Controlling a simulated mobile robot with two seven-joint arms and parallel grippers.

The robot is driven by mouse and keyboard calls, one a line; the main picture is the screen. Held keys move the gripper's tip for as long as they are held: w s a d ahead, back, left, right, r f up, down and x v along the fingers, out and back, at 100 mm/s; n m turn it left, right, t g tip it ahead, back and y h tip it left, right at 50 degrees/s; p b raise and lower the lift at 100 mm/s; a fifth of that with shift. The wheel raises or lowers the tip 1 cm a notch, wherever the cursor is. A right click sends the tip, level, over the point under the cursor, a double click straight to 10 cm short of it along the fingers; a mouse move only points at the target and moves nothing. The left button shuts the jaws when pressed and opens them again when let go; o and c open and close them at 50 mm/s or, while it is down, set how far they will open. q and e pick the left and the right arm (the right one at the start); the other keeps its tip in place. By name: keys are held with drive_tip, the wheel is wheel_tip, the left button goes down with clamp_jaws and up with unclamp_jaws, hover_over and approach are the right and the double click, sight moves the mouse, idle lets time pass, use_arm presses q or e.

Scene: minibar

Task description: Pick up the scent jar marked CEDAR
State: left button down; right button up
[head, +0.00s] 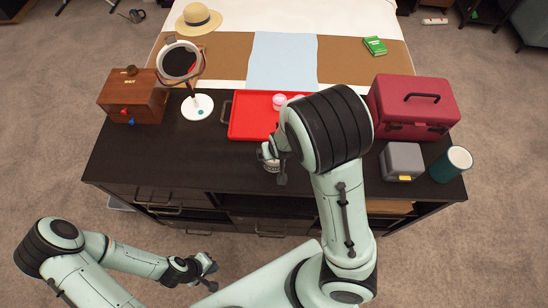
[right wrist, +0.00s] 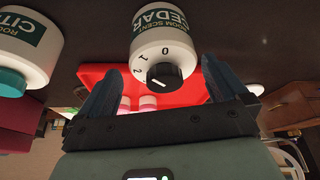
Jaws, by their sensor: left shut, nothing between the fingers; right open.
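The scent jar marked CEDAR (right wrist: 160,28) is white with a dark green label and a black dial knob, in the right wrist view. My right gripper (right wrist: 165,82) is open, with one finger on either side of the knob. I cannot tell whether the fingers touch it. In the head view a small part of a pale jar (head: 266,161) shows beside my right gripper (head: 279,166), mostly hidden by it. A second white jar (right wrist: 28,40), its label partly cut off, is at the wrist view's left. My left gripper (head: 207,268) is shut and empty, in front of the cabinet.
On the dark cabinet top (head: 220,165) are a red tray (head: 245,118) with pink items, a wooden box (head: 133,98), a round mirror (head: 181,62), a crimson case (head: 413,104), a grey box (head: 401,161) and a teal cup (head: 450,165). The front left top is clear.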

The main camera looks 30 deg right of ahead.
drive_tip(key=shift+f, duration=0.55)
drive_tip(key=x, duration=0.2)
drive_tip(key=b+x, duration=0.1)
drive_tip(key=x, duration=0.1)
drive_tip(key=shift+w+r, duration=0.15)
drive_tip(key=shift+w, duration=0.2)
drive_tip(key=shift+w+f, duration=0.15)
drive_tip(key=shift+f, duration=0.25)
use_arm(q)
drive_tip(key=shift+s+f, duration=1.05)
drive_tip(key=shift+s, duration=0.05)
use_arm(e)
drive_tip(key=shift+w, duration=0.1)
drive_tip(key=c, duration=0.7)
drive_tip(key=shift+c, duration=0.7)
use_arm(q)
drive_tip(key=shift+w, duration=0.1)
use_arm(e)
drive_tip(key=shift+r, duration=0.15)
